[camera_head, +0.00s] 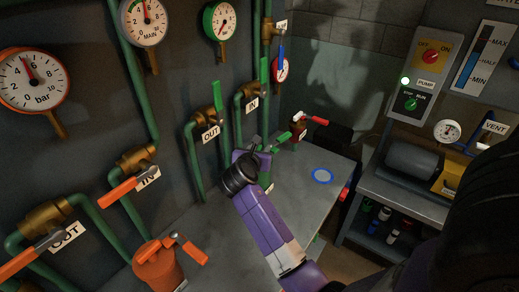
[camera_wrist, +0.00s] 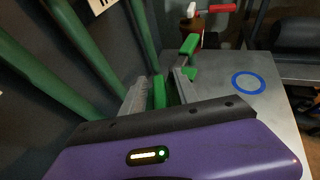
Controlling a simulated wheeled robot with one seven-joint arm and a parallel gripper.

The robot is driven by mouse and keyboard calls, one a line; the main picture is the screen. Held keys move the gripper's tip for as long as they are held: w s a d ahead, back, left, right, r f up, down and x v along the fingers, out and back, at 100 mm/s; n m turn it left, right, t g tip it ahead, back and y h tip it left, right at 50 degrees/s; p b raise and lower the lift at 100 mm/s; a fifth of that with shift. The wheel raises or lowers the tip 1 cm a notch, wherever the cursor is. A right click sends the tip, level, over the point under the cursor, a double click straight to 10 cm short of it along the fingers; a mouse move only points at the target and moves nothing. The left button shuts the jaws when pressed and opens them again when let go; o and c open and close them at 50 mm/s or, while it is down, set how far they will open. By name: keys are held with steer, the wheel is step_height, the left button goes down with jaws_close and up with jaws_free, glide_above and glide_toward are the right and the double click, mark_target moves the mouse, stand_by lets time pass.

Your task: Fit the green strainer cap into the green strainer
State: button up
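My gripper (camera_wrist: 160,92) is low over the far left of the grey bench, with its two grey fingers parted. Green parts (camera_wrist: 159,93) show between and just beyond the fingers. I cannot tell whether the fingers touch them. A green handle (camera_wrist: 188,46) stands just past the fingertips; it also shows in the head view (camera_head: 281,141). Cap and strainer body overlap here, so I cannot tell which green part belongs to which, or whether they are joined. My gripper hides most of this spot in the head view.
A blue ring (camera_head: 322,176) marks the bare bench top on the right. A red-handled fitting (camera_head: 300,127) stands at the bench's far end. An orange strainer (camera_head: 159,269) with a handle is at the front left. Green pipes and valves (camera_head: 210,121) line the left wall near my gripper.

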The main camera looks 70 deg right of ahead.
steer(key=shift+r, duration=0.1)
steer(key=shift+a+r, duration=0.15)
steer(key=shift+r, duration=0.1)
steer(key=v, duration=1.2)
steer(key=s+a+f+m+t+y, duration=0.35)
steer(key=a+f+t, duration=0.2)
steer(key=a, duration=0.45)
steer(key=s+a+f+m+t+y, duration=0.2)
steer(key=a+f+t+y, duration=0.3)
steer(key=a, duration=0.6)
steer(key=s+a+r+m+t+y, duration=0.1)
steer(key=s+a+r+m+y, duration=0.1)
steer(key=s+a+r+m, duration=0.2)
steer(key=s+a+r+m+t+y, duration=0.1)
steer(key=s+a+r+m+y, duration=0.2)
steer(key=s+m, duration=0.7)
steer(key=a+r, duration=0.2)
steer(key=a, duration=0.2)
steer(key=shift+s+a, duration=0.2)
steer(key=shift+s, duration=0.1)
